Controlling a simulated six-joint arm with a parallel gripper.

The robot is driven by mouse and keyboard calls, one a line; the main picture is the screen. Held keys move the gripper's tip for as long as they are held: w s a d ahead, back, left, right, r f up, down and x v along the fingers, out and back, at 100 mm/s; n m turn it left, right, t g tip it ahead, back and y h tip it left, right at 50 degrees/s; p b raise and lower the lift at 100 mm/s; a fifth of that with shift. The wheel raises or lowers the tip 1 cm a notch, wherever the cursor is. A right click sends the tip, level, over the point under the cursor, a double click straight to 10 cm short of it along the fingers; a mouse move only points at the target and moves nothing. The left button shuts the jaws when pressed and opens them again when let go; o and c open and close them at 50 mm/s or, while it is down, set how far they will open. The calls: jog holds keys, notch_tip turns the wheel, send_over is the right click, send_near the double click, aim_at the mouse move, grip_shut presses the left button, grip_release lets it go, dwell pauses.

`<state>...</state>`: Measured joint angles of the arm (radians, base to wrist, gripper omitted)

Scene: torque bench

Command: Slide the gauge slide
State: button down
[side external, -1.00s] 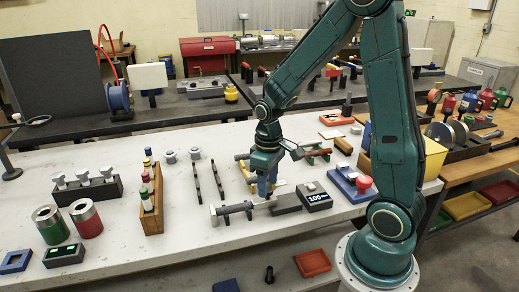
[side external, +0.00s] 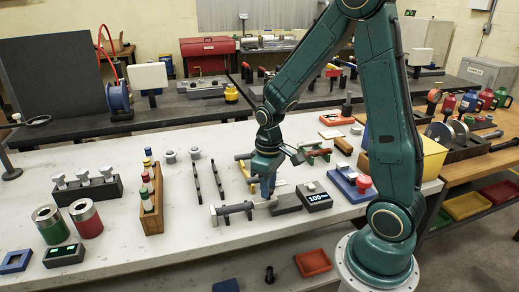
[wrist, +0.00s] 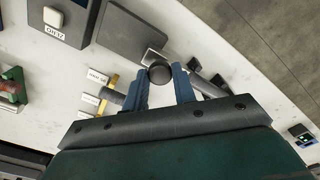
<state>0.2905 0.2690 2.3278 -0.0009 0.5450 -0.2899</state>
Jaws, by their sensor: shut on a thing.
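The gauge slide (side external: 236,210) is a grey bar with a cylinder, lying along the front of the white bench. Its right end meets a grey block (side external: 286,203) beside a dark readout box (side external: 317,197) that seems to show about 100 mm. My gripper (side external: 267,190) points down over the bar, just left of the block. In the wrist view, my blue fingers (wrist: 160,88) stand either side of a dark round post (wrist: 160,73) on the pale bar and are shut on it. The grey block (wrist: 125,35) lies up and left of the post there. My gripper hides part of the bar in the side view.
A blue fixture with a red knob (side external: 352,185) stands right of the readout. The bench's front edge is close; bare surface lies left of the bar.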

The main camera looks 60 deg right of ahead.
jog(key=shift+s+d, duration=1.4)
jog(key=c, duration=1.1)
grip_release()
jog(key=shift+c, duration=0.2)
jog(key=shift+r, duration=0.1)
jog(key=shift+w+r, duration=0.1)
jog(key=shift+r, duration=0.7)
notch_tip(320, 180, up, 12)
